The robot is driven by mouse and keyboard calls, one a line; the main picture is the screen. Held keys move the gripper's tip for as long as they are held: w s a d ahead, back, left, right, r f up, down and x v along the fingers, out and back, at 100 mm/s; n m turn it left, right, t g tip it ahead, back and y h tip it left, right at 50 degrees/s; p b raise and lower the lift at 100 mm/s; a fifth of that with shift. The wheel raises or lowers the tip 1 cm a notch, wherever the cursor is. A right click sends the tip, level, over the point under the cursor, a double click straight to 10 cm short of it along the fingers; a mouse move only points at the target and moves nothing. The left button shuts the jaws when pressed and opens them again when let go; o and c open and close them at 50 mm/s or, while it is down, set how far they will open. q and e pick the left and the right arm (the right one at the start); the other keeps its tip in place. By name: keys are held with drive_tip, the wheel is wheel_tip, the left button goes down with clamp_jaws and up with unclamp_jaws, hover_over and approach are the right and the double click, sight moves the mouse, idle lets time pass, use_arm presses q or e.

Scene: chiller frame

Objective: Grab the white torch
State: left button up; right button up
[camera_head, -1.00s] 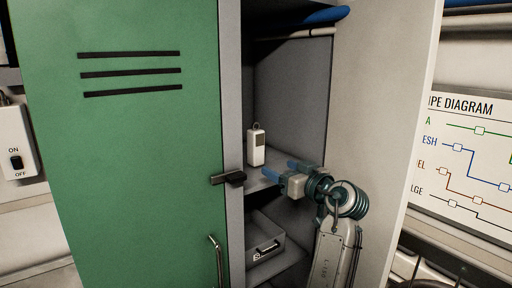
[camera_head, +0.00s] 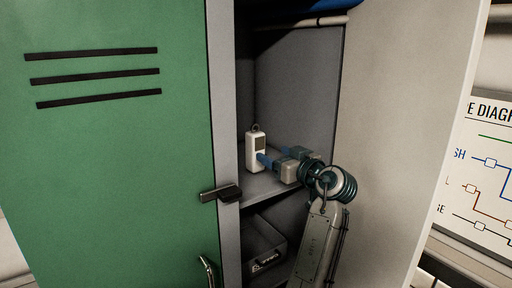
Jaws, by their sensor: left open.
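A small white torch (camera_head: 252,157) with a grey panel and a ring on top stands upright on the locker's middle shelf. My left gripper (camera_head: 276,155) is inside the locker, just right of the torch. It is open, with its blue fingers pointing left. The nearer fingertip overlaps the torch's lower right edge in the head view; I cannot tell if they touch. Nothing shows between the fingers. My right gripper is not in view.
A grey drawer or bin (camera_head: 264,250) is below the shelf (camera_head: 262,190).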

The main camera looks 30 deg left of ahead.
sight(260, 146)
use_arm(q)
drive_tip(key=shift+a+r, duration=0.25)
drive_tip(key=shift+a, duration=0.35)
drive_tip(key=shift+w+a+f+p, duration=0.1)
drive_tip(key=shift+w+a+p, duration=0.1)
drive_tip(key=shift+a+p, duration=0.25)
drive_tip(key=shift+w+a, duration=0.2)
drive_tip(key=shift+a, duration=0.05)
drive_tip(key=p+x, duration=0.3)
drive_tip(key=x, duration=0.1)
drive_tip(key=shift+s+p, duration=0.2)
drive_tip(key=shift+p, duration=0.15)
drive_tip(key=shift+w+a, duration=0.15)
drive_tip(key=shift+a, duration=0.25)
drive_tip(key=shift+w+d+f, duration=0.1)
drive_tip(key=shift+d, duration=0.05)
drive_tip(key=shift+c, duration=0.2)
drive_tip(key=c, duration=1.2)
drive_tip(key=shift+o, duration=0.2)
